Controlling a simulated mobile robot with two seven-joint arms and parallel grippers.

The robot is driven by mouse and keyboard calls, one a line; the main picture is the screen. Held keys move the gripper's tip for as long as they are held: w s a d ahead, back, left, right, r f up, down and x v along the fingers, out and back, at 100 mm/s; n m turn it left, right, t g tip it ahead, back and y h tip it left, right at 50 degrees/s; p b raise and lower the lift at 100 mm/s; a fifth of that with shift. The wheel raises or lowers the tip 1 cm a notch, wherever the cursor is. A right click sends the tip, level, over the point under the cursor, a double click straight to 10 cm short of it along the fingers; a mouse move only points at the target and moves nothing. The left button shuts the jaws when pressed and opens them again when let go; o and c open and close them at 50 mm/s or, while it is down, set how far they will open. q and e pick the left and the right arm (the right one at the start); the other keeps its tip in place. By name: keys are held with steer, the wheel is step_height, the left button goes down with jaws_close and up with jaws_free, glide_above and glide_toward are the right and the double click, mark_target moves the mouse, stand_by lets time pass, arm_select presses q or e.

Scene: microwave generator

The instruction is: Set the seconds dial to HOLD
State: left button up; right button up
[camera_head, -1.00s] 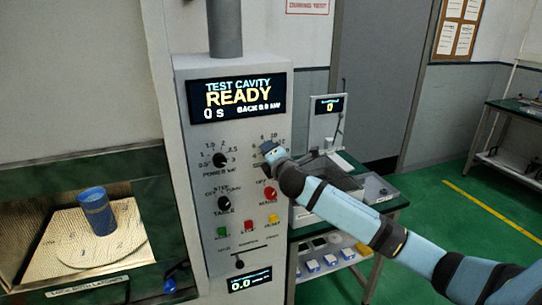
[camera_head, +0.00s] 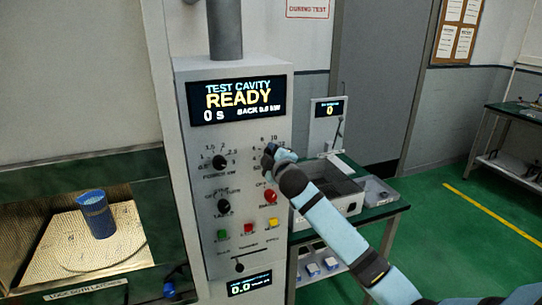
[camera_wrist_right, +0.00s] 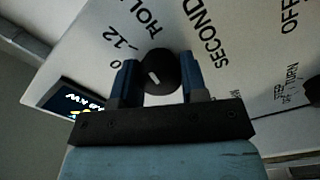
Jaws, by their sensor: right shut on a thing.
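The seconds dial (camera_wrist_right: 160,68) is a round black knob with a short white mark on a pale panel. It sits between the two blue fingers of my right gripper (camera_wrist_right: 160,80), which is shut on it. The SECONDS and HOLD lettering and the 12 show around the knob in the right wrist view. I cannot tell exactly which label the mark points to. In the head view my right gripper (camera_head: 270,156) covers the dial on the control panel (camera_head: 240,140). The display (camera_head: 237,101) reads READY and 0 s. My left gripper is not in view.
The power knob (camera_head: 219,162) and table knob (camera_head: 223,206) are left of my gripper. A red knob (camera_head: 270,196) and several coloured buttons sit below. A blue cup (camera_head: 97,214) stands on the turntable in the cavity. A grey tray (camera_head: 333,197) is on the bench behind my arm.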

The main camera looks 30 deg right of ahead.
steer(key=shift+m, duration=0.9)
steer(key=o, duration=0.9)
steer(key=shift+o, duration=0.2)
